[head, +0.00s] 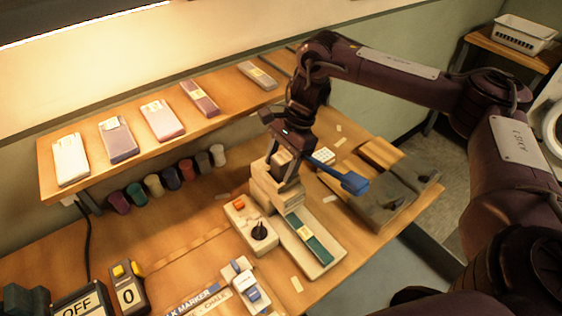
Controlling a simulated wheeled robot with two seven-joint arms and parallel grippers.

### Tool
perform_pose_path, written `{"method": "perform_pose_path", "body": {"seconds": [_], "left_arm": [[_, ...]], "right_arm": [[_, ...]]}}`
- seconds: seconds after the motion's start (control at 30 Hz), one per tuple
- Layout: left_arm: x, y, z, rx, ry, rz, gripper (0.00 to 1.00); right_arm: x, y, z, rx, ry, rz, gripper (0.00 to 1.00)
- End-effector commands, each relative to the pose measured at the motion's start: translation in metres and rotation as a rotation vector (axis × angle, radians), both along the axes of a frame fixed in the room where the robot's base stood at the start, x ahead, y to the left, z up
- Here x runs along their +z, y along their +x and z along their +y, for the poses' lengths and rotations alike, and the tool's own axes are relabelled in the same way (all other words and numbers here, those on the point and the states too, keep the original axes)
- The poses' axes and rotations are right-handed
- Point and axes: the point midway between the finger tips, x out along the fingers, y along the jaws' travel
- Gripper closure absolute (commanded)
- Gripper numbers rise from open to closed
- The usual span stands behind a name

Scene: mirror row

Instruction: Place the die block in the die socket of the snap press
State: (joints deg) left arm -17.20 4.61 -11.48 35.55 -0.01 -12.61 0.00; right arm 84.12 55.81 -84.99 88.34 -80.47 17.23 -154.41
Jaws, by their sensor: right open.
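The cream snap press (274,187) stands on the bench in the middle of the head view, with a blue lever handle (345,180) reaching out to the right. My right gripper (284,174) is open, pointing down at the top of the press, with its fingers apart there. A small pale and dark shape shows between the fingers; I cannot tell if it is the die block or part of the press. The die socket is hidden or too small to make out. A teal strip with a yellow label (309,238) lies on the long cream bed in front of the press. My left gripper is not in view.
A cream box with a black knob (249,222) stands just left of the press bed. A grey fixture (376,205) and a wooden block (380,153) stand to the right. Several coloured cups line the back under a shelf (220,121) of flat packets. Bench at front left is partly clear.

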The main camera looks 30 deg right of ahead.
Motion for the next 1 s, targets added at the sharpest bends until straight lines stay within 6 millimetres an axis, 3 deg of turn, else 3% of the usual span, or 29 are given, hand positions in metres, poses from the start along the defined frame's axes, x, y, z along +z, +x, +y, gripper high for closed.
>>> {"method": "perform_pose_path", "body": {"seconds": [0.23, 0.7, 1.0], "left_arm": [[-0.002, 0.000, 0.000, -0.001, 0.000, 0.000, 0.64], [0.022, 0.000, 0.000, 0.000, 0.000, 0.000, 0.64], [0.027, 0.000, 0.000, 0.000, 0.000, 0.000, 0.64]], "right_arm": [[0.016, 0.002, -0.006, -0.001, 0.000, -0.005, 0.42], [0.097, 0.006, -0.038, -0.001, -0.002, -0.005, 0.42], [0.113, 0.007, -0.045, 0.000, -0.001, -0.001, 0.42]]}}
